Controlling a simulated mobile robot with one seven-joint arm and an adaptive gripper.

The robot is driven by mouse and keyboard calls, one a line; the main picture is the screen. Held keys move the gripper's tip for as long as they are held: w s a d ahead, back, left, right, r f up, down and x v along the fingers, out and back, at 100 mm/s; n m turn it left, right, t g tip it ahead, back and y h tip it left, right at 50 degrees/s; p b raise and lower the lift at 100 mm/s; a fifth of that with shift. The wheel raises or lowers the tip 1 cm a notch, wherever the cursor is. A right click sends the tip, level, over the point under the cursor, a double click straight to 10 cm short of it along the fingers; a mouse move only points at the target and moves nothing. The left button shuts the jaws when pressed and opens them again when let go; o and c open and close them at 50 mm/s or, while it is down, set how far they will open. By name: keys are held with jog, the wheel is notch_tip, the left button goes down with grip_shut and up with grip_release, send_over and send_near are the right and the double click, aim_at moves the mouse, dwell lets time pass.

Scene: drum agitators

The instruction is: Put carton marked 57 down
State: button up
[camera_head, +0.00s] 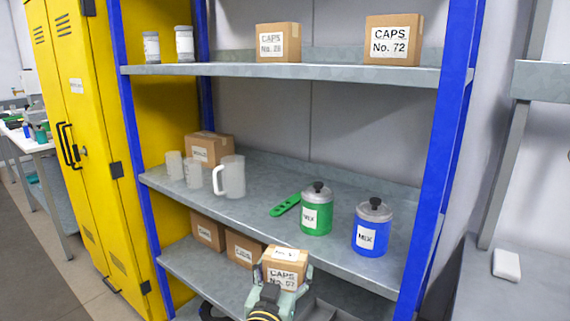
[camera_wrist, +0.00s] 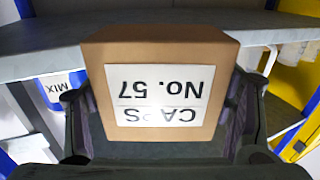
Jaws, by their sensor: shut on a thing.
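The carton marked 57 (camera_head: 285,268) is a small brown box with a white "CAPS No. 57" label. My gripper (camera_head: 281,285) is shut on it, with one finger on each side. In the wrist view the carton (camera_wrist: 160,60) fills the middle and its label reads upside down. In the head view it is in front of the lower shelf (camera_head: 190,267), near the shelf's front edge. I cannot tell whether its base touches anything.
Two brown cartons (camera_head: 207,231) stand on the lower shelf left of the held one. The middle shelf (camera_head: 262,210) above holds a green jar (camera_head: 317,212), a blue jar (camera_head: 371,232), a green tool (camera_head: 285,206), a jug (camera_head: 232,177) and beakers. A blue post (camera_head: 433,165) stands right.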

notch_tip(320, 180, down, 41)
jog(key=n+y, duration=0.3)
jog(key=y, duration=0.1)
jog(key=shift+a+t+y, duration=0.15)
jog(key=shift+t+y, duration=0.15)
jog(key=shift+s+f, duration=0.25)
jog(key=shift+s, duration=0.1)
jog(key=shift+w+r, duration=0.1)
jog(key=shift+w, duration=0.15)
notch_tip(320, 180, down, 6)
jog(key=b, duration=0.6)
jog(key=shift+w, duration=0.35)
